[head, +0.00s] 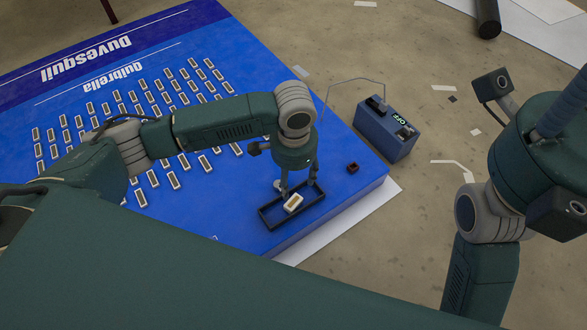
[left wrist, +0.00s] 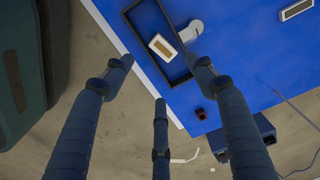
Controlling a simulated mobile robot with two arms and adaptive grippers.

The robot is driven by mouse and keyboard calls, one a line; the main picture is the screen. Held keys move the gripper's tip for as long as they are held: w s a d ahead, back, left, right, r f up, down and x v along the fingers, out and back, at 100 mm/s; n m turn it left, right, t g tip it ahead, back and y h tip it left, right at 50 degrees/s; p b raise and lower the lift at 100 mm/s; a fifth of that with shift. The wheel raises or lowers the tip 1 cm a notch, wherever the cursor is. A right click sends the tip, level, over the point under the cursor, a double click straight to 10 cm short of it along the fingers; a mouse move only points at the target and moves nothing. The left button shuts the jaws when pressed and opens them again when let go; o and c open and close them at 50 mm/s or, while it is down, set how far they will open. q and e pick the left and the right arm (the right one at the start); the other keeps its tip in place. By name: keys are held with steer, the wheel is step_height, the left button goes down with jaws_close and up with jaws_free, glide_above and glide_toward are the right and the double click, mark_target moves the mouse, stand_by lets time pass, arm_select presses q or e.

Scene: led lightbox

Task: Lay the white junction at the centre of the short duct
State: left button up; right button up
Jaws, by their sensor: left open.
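The white junction, a small white block with a tan top (head: 293,203), lies inside the short duct, a dark rectangular frame (head: 267,222) on the blue panel. It sits askew to the duct's walls, around the middle of its length. The block (left wrist: 163,47) and duct (left wrist: 134,28) also show in the left wrist view. My left gripper (head: 298,184) is open just above the duct. Its three fingers (left wrist: 161,76) are spread in the left wrist view, with nothing between their tips. Of my right gripper only a bluish part (head: 558,108) shows at the right edge; its jaw state is unclear.
A pale round piece (left wrist: 191,30) lies beside the duct's far wall. A small dark red block (head: 352,167) sits near the panel's right edge. A blue power box (head: 386,132) with a wire stands off the panel. Rows of light modules (head: 172,180) cover the panel.

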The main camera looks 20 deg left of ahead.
arm_select(q)
steer(key=shift+r, duration=0.5)
steer(key=shift+d, duration=0.1)
